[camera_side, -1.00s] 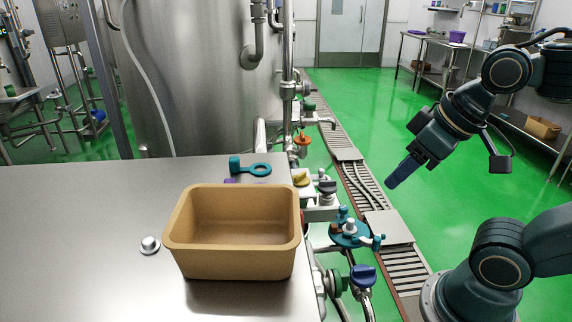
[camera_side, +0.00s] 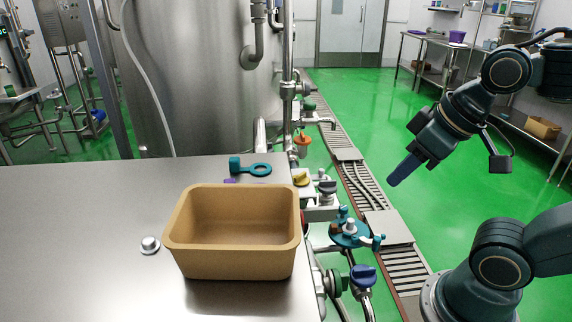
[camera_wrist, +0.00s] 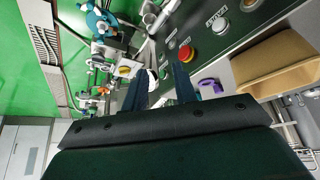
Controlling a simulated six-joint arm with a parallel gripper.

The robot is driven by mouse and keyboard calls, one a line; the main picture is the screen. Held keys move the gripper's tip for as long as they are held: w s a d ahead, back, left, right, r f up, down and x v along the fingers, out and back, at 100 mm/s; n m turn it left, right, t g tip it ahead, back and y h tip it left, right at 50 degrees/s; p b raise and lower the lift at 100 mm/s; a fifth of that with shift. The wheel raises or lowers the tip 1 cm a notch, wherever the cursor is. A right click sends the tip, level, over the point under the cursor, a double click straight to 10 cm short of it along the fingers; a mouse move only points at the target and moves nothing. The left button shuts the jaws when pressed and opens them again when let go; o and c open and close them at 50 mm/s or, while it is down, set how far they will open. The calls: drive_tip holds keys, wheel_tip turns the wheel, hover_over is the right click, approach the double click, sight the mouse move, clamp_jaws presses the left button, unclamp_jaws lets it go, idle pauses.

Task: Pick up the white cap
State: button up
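The white cap (camera_side: 150,245), small and round with a greyish rim, lies on the steel table to the left of the tan bin (camera_side: 232,262) in the side view. I cannot make it out for sure in the wrist view. My gripper (camera_side: 403,172) is in the air over the floor and conveyor, well to the right of the table and far from the cap. In the wrist view its two dark blue fingers (camera_wrist: 160,80) stand apart, with nothing held between them.
The tan bin is empty and stands at the table's right part. A teal ringed piece (camera_side: 250,168) lies behind it, with a purple piece partly hidden. Valves and pipes (camera_side: 350,235) line the table's right edge. The table's left part is clear.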

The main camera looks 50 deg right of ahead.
drive_tip(key=n+g+y, duration=0.2)
drive_tip(key=n+y, duration=0.1)
drive_tip(key=n, duration=0.6)
hover_over(351, 220)
drive_tip(key=s+d, duration=0.4)
wheel_tip(351, 220, down, 27)
drive_tip(key=shift+w+f, duration=0.1)
drive_tip(key=shift+w, duration=0.1)
drive_tip(key=shift+f, duration=0.1)
drive_tip(key=shift+x, duration=4.25)
